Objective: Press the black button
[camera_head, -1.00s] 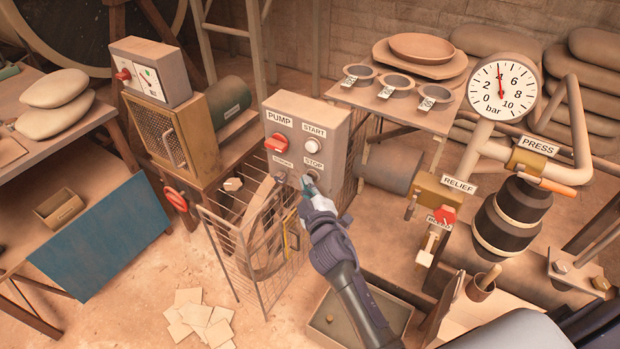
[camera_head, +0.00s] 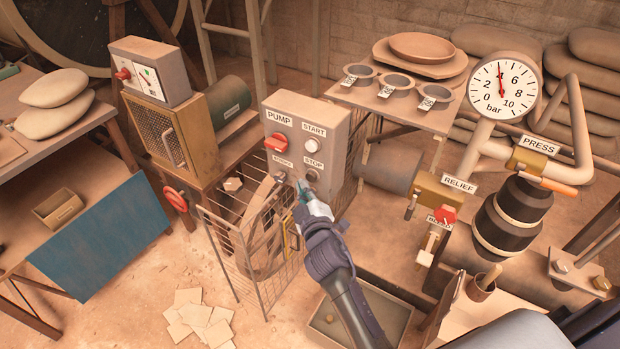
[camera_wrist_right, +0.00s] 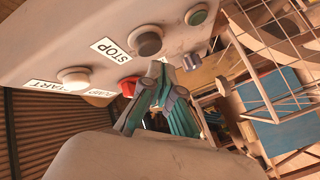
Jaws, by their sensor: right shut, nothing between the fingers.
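The grey pump box (camera_head: 335,135) carries a white START button (camera_head: 311,146) and, below it, a dark button (camera_head: 311,177) under the STOP label. In the right wrist view the STOP button (camera_wrist_right: 148,41) looks dark grey, beside the START button (camera_wrist_right: 73,77) and a green button (camera_wrist_right: 197,14). My right gripper (camera_head: 301,186) is shut and empty, its tips just left of and below the dark button. In the wrist view its teal fingers (camera_wrist_right: 162,82) are near the panel, apart from the STOP button. My left gripper is not in view.
A red switch (camera_head: 277,143) is on the box's left side. A wire cage (camera_head: 255,245) stands below it. The press gauge (camera_head: 502,90) and relief valve (camera_head: 443,214) are to the right. A table with bowls (camera_head: 386,85) stands behind. Loose sheets (camera_head: 199,315) lie on the floor.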

